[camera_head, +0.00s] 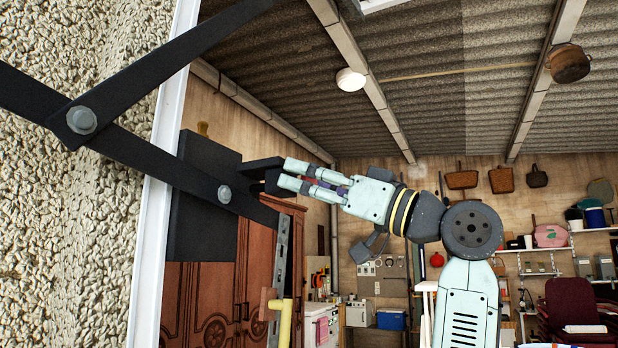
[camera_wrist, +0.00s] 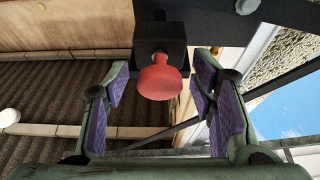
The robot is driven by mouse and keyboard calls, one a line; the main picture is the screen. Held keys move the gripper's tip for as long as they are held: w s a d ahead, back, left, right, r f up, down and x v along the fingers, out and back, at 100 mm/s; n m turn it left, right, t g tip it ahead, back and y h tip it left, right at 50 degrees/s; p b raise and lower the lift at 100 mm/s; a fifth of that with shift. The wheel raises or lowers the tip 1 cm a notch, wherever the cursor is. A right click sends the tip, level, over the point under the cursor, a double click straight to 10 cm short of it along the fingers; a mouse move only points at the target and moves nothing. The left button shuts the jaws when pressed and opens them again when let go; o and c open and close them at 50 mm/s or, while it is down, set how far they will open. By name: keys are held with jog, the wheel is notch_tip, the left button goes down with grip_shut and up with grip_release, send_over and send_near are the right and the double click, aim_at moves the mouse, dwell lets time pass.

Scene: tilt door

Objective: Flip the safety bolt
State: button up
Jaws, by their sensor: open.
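The safety bolt shows in the wrist view as a red round knob (camera_wrist: 160,78) on a black block. My gripper (camera_wrist: 162,82) is open, with one purple-padded finger on each side of the knob. Gaps show between both pads and the knob, so it is not clasped. In the head view, my gripper (camera_head: 281,174) points left at the small black block (camera_head: 262,170) beside the dark bars. The knob is hidden there behind or between the fingers.
Dark flat bars (camera_head: 150,163) with bolted joints (camera_head: 81,120) cross in front of a white frame (camera_head: 160,170) and a rough wall (camera_head: 60,240). A perforated metal strip (camera_head: 281,260) and a yellow handle (camera_head: 285,322) hang below my gripper. Wooden cabinets (camera_head: 200,300) stand behind.

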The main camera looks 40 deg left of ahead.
jog(key=shift+w+r, duration=0.1)
grip_shut()
dwell(0.6)
grip_release()
jog(key=v, duration=1.2)
dwell(0.5)
